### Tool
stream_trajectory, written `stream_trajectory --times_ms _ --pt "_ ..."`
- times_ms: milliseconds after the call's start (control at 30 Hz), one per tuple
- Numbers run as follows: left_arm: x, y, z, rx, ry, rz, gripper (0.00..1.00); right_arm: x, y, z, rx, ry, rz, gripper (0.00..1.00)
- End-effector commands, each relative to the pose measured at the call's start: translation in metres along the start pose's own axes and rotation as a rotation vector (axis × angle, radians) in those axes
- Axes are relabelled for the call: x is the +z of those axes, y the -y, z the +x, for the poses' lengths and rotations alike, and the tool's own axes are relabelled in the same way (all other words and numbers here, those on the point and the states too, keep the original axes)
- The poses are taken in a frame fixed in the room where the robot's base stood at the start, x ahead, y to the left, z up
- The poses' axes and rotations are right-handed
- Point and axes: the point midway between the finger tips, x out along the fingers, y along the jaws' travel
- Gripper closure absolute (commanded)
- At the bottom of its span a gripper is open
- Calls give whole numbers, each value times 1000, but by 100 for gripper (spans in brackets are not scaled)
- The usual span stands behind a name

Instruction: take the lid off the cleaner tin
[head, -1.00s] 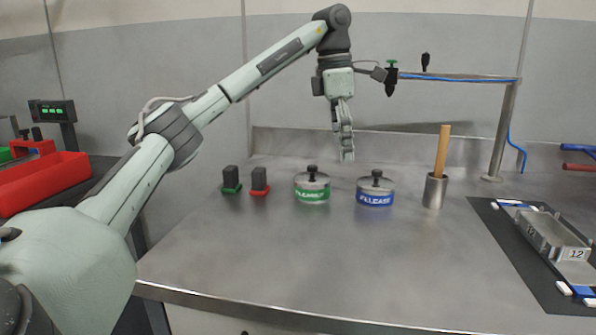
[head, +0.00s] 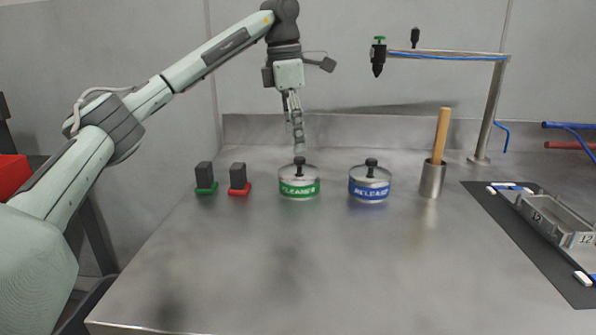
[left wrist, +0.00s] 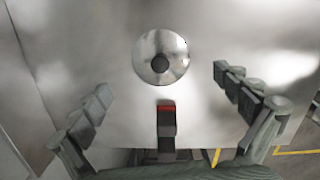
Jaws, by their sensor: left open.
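The cleaner tin (head: 299,190), with a green label, stands upright on the steel bench. Its round metal lid (head: 290,171) is on it, with a black knob (head: 299,161) on top. My left gripper (head: 298,148) points down over the tin, empty; in the head view its fingers overlap each other, and contact with the knob cannot be judged. In the left wrist view the lid (left wrist: 146,50) and knob (left wrist: 160,63) show from above, beyond and between the spread fingers (left wrist: 163,88). My right gripper is not in view.
A blue-labelled tin (head: 369,190) stands right of the cleaner tin. Red-based (head: 239,188) and green-based (head: 206,187) dark blocks stand left. A metal cup (head: 432,180) holds a wooden handle. A pipe stand (head: 490,110) rises behind. The front of the bench is clear.

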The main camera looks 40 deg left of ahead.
Motion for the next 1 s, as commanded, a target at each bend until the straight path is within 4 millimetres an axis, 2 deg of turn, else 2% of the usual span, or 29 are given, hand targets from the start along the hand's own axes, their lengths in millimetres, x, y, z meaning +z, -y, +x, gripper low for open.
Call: stream_trajectory --times_ms 200,300,600,1000 --pt "3 2 33 -1 -2 -1 0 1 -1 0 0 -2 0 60" --pt "2 2 43 0 -1 -2 0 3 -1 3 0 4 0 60" --pt "3 2 48 1 1 -1 1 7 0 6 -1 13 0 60" --pt "3 2 48 1 1 -1 51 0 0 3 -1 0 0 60"
